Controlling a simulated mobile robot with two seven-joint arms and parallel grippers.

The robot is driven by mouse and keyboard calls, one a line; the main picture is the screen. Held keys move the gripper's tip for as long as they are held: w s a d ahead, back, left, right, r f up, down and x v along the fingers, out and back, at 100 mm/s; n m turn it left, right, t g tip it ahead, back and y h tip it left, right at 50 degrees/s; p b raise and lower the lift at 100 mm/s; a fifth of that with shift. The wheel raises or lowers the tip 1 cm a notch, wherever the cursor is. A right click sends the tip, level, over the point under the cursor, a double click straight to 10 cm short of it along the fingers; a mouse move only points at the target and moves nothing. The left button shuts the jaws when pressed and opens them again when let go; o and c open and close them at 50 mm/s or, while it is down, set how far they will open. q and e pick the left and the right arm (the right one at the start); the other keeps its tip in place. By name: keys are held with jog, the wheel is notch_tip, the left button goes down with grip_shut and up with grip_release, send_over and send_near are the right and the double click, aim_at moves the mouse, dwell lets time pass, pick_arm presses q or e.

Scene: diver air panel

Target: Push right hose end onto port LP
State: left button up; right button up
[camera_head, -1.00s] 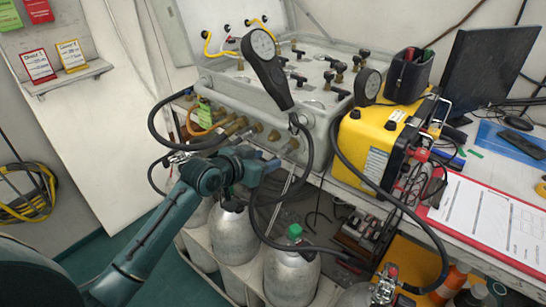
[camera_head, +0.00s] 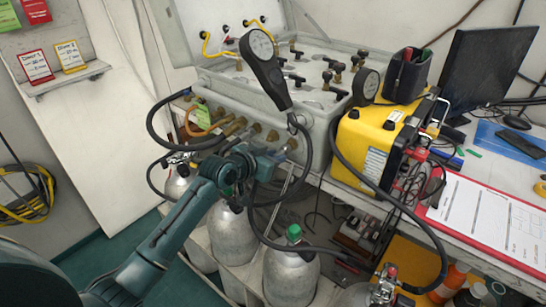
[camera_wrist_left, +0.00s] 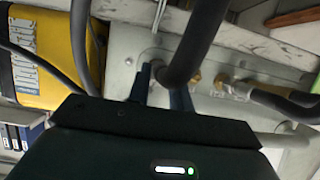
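My left gripper (camera_head: 284,154) is close to the front face of the grey air panel (camera_head: 225,88), by its right-hand ports. In the left wrist view the two fingers (camera_wrist_left: 161,88) are on either side of the end of a thick dark hose (camera_wrist_left: 193,45). They look closed on it, though the contact is partly hidden. The hose end is near the panel face in that view; whether it sits on port LP cannot be told, and no port label is legible. My right gripper is not in view.
A yellow case (camera_head: 372,145) stands right of the panel. A handheld gauge (camera_head: 265,72) leans over the panel front, its dark hose hanging beside my gripper. Grey cylinders (camera_head: 291,275) stand below. Brass fittings (camera_head: 232,127) line the panel front left of my gripper.

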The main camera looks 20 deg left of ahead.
pick_arm(q)
grip_shut()
jog(key=shift+s+a+p, duration=0.35)
jog(key=shift+s+p, duration=0.2)
jog(key=shift+s, duration=0.3)
jog(key=shift+s+a+p, duration=0.2)
jog(key=shift+s+p, duration=0.15)
jog(key=shift+s, duration=0.2)
dwell(0.5)
jog(key=shift+r, duration=0.1)
jog(key=s+p, duration=0.1)
jog(key=s+a+p, duration=0.1)
jog(key=s, duration=0.2)
jog(key=shift+s+a+p, duration=0.35)
jog(key=shift+s+p, duration=0.05)
